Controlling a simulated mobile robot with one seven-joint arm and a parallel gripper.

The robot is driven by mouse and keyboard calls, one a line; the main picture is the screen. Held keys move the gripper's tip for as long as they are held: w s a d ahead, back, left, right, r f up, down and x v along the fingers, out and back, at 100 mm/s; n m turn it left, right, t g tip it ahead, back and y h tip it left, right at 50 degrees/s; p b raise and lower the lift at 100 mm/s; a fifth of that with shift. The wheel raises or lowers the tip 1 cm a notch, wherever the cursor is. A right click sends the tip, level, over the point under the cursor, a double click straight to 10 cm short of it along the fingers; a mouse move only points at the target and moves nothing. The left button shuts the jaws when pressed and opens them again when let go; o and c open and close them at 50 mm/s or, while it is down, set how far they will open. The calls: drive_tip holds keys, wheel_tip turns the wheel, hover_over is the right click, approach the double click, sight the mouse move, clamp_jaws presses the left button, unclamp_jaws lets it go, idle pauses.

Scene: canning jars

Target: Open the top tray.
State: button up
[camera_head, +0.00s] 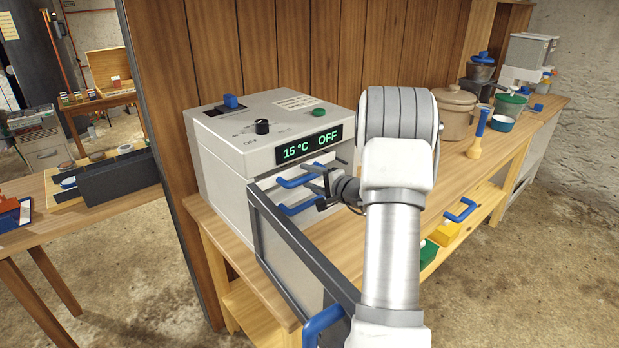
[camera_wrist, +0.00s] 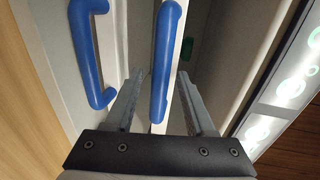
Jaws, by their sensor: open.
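The appliance is a pale box (camera_head: 225,165) with a lit display (camera_head: 308,144) reading 15 °C OFF. Its dark-framed front door (camera_head: 290,250) stands open. The top tray's blue handle (camera_head: 292,183) shows inside the opening, and also in the wrist view (camera_wrist: 166,60). A lower blue handle (camera_head: 302,208) sits below it and shows at the left in the wrist view (camera_wrist: 88,50). My gripper (camera_head: 318,181) is open at the front of the trays. In the wrist view its fingers (camera_wrist: 161,75) lie on either side of the top handle, with gaps visible. The tray bodies are mostly hidden.
The open door with its blue handle (camera_head: 323,322) projects in front of the appliance, below my arm. A tan pot (camera_head: 455,115) and a blue-handled tool (camera_head: 478,135) stand on the wooden bench to the right. A wooden panel (camera_head: 290,50) rises behind.

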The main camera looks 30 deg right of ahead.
clamp_jaws()
idle(0.3)
idle(1.2)
